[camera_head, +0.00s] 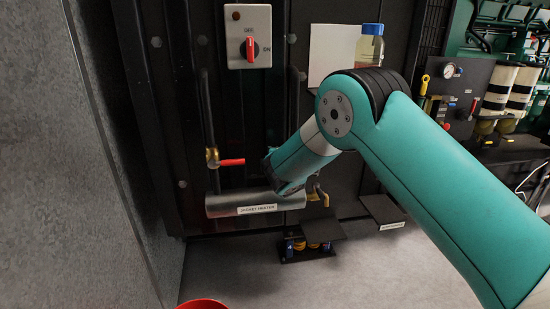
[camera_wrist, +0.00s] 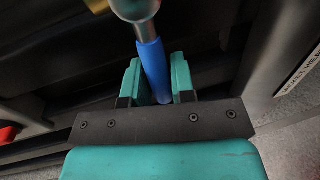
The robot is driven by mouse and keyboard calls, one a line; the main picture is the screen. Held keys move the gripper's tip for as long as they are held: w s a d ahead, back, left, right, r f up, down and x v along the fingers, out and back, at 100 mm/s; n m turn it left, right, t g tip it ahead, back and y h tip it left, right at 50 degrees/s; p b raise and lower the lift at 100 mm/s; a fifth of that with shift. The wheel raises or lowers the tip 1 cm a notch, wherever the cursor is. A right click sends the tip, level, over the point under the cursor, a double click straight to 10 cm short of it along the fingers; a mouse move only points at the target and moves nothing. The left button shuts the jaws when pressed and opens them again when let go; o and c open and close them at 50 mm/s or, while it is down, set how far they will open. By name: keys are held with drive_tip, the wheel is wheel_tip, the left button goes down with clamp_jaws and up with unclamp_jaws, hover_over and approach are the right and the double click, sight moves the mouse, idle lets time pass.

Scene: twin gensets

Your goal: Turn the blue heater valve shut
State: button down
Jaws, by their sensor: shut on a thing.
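The blue heater valve's handle (camera_wrist: 151,58) shows in the wrist view as a blue sleeve below a metal end, with a bit of brass at the top edge. My gripper (camera_wrist: 157,80) has its two teal fingers on either side of the blue handle and is shut on it. In the head view my arm hides the blue handle and most of the gripper. The grey jacket heater cylinder (camera_head: 228,205) lies low on the dark panel, beside the wrist. Brass fittings (camera_head: 316,187) show just right of the wrist.
A valve with a red lever (camera_head: 232,162) sits on the pipe left of my wrist. An OFF/ON switch box (camera_head: 248,37) is above. A grey wall (camera_head: 70,160) stands at the left. Small items sit under a dark step (camera_head: 322,232). A red round thing (camera_head: 203,304) is at the bottom edge.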

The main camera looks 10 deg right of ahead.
drive_tip(key=shift+f+n, duration=0.2)
drive_tip(key=shift+n, duration=0.1)
drive_tip(key=c, duration=1)
unclamp_jaws()
drive_tip(key=shift+o, duration=0.2)
drive_tip(key=shift+s, duration=0.15)
drive_tip(key=s+r+b, duration=0.3)
drive_tip(key=s, duration=1.4)
drive_tip(key=shift+r, duration=0.2)
